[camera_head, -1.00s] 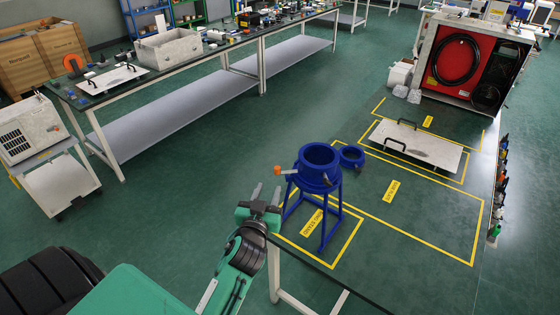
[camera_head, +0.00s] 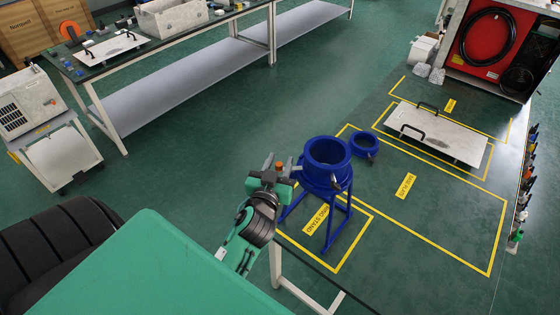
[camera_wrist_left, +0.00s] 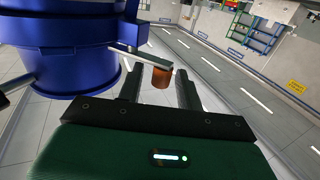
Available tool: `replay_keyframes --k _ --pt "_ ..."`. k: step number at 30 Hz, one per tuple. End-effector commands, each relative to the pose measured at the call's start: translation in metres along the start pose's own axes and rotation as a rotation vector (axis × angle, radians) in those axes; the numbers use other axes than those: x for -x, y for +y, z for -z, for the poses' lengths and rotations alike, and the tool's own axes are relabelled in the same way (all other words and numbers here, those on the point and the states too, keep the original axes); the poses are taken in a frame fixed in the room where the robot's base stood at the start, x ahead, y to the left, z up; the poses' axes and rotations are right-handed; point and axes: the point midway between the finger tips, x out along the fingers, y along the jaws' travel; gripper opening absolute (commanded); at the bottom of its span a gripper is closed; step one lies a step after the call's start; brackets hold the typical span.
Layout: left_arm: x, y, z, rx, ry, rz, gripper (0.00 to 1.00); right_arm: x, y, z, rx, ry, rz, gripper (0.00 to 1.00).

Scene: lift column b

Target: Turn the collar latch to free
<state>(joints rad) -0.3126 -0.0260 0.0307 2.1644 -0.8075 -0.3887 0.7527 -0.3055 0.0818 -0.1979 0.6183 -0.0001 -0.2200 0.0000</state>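The blue collar (camera_head: 327,158) sits on a blue four-legged stand on the green table. Its latch is a grey lever ending in an orange knob (camera_wrist_left: 161,76). In the head view the lever is largely hidden by my left gripper (camera_head: 279,166), which is just left of the collar. In the left wrist view the two dark fingers (camera_wrist_left: 160,88) are apart, and the knob shows in the gap between them, seemingly untouched. Whether the knob is fully between the fingertips or just beyond them is hard to tell. My right gripper is not in view.
A small blue ring (camera_head: 364,144) lies right of the stand. A white plate with black handles (camera_head: 436,133) lies farther back. Yellow tape marks zones on the table (camera_head: 440,215). Bottles line its right edge; a red-backed case (camera_head: 487,45) stands behind.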

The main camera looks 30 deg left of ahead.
Motion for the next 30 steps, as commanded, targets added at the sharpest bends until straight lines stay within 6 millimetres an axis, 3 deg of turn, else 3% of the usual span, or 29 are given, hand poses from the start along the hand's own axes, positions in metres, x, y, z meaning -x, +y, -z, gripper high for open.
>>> replay_keyframes --k 1,6,7,17,30 --pt "0.0 0.0 0.0 0.0 0.0 0.0 0.36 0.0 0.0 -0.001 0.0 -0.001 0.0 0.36" --pt "0.0 0.0 0.0 0.0 0.0 0.0 0.03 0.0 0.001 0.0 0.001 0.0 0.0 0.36" --pt "0.0 0.0 0.0 0.0 0.0 0.0 0.0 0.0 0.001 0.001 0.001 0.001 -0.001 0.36" --pt "-0.001 -0.001 0.001 -0.002 -0.001 -0.029 0.0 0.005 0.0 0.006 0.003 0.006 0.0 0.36" --pt "-0.011 -0.004 0.004 -0.007 -0.001 -0.283 0.0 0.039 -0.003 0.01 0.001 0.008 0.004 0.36"
